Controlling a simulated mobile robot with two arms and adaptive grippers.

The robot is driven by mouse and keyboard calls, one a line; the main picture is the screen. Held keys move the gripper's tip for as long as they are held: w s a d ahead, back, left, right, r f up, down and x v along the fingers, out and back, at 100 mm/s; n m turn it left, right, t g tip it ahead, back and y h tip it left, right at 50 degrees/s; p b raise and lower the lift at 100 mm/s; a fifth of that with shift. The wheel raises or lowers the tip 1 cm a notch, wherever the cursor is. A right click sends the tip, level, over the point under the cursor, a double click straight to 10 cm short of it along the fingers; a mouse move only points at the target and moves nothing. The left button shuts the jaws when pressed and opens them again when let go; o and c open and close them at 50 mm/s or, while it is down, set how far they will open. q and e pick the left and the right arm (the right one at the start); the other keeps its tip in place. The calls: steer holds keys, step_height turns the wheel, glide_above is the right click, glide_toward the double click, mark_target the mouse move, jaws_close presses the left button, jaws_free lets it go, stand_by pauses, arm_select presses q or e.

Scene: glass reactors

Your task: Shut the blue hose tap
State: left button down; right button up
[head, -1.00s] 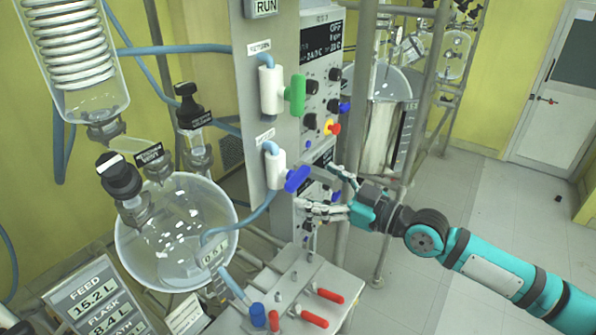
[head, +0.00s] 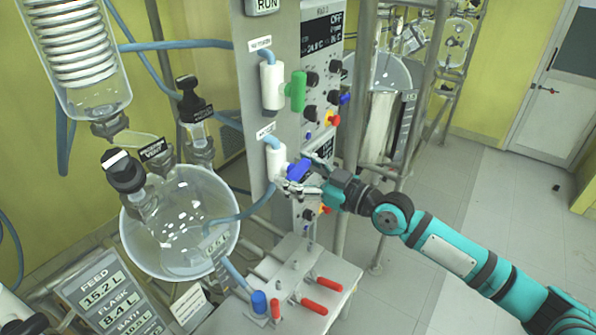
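A blue hose (head: 255,210) runs from this valve to the glass flask. My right gripper (head: 294,172) is at the blue handle, with one finger above and right of it and the other below it. The fingers look spread with the handle between them; firm contact cannot be seen. My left gripper is not in view.
A green tap handle (head: 298,91) is on the upper valve. The glass flask (head: 180,225) stands left. A bench with red-handled levers (head: 314,306) is below.

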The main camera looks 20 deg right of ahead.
steer(key=c, duration=0.4)
steer(key=shift+o, duration=0.2)
steer(key=shift+f+m+b, duration=0.1)
steer(key=shift+m+b, duration=0.25)
steer(key=shift+m, duration=0.85)
steer(key=o, duration=1.2)
steer(key=shift+c, duration=0.2)
